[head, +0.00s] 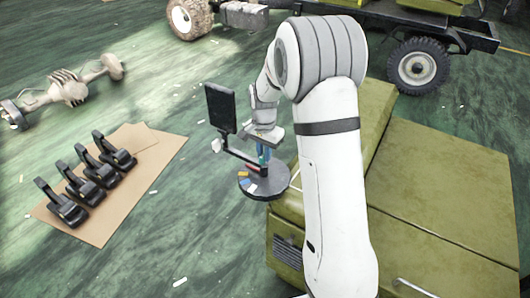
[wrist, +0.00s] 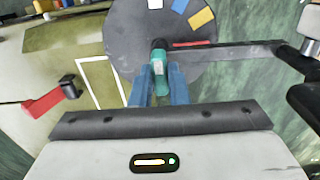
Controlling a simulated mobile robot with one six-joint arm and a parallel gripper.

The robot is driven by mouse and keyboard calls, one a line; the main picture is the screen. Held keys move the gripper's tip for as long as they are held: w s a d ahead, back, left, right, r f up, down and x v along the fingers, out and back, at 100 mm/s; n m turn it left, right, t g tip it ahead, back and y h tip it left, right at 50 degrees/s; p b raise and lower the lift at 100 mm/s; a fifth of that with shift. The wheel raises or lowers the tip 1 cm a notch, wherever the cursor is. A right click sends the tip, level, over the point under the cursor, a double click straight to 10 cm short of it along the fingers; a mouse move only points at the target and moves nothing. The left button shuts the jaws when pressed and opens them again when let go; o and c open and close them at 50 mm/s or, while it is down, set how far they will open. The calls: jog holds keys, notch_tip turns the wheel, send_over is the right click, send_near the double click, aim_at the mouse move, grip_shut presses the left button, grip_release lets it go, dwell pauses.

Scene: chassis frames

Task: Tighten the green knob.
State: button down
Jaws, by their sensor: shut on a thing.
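The green knob (wrist: 154,88) shows in the wrist view between the two blue fingers of my gripper (wrist: 159,78). My gripper is shut on it, with one finger on each side. The knob's dark upper end reaches over a round dark disc (wrist: 122,38) that has blue, yellow, white and red patches. In the head view my gripper (head: 263,155) points down over the same disc (head: 252,190). There the knob is mostly hidden by the fingers and too small to make out clearly.
A dark flat panel (head: 220,107) on a bracket stands just left of my gripper. Olive boxes (head: 450,190) lie at the right. Several black clamp-like parts (head: 85,170) sit on brown cardboard (head: 150,165) at the left. A red part (wrist: 42,103) shows in the wrist view.

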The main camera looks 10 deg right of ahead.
jog(key=shift+w+r, duration=0.15)
jog(key=c, duration=1.4)
grip_release()
jog(key=shift+r, duration=3.8)
jog(key=shift+d, duration=0.1)
jog(key=shift+s+r, duration=0.25)
jog(key=shift+s, duration=0.1)
jog(key=s+r+n+t, duration=0.1)
jog(key=s+r+n, duration=0.2)
jog(key=s, duration=1)
jog(key=s+r+n+t, duration=0.1)
jog(key=s+r+n, duration=0.2)
jog(key=s, duration=1.1)
jog(key=n, duration=0.3)
jog(key=shift+s+d+t, duration=0.15)
jog(key=shift+s+t, duration=0.05)
jog(key=shift+t, duration=0.2)
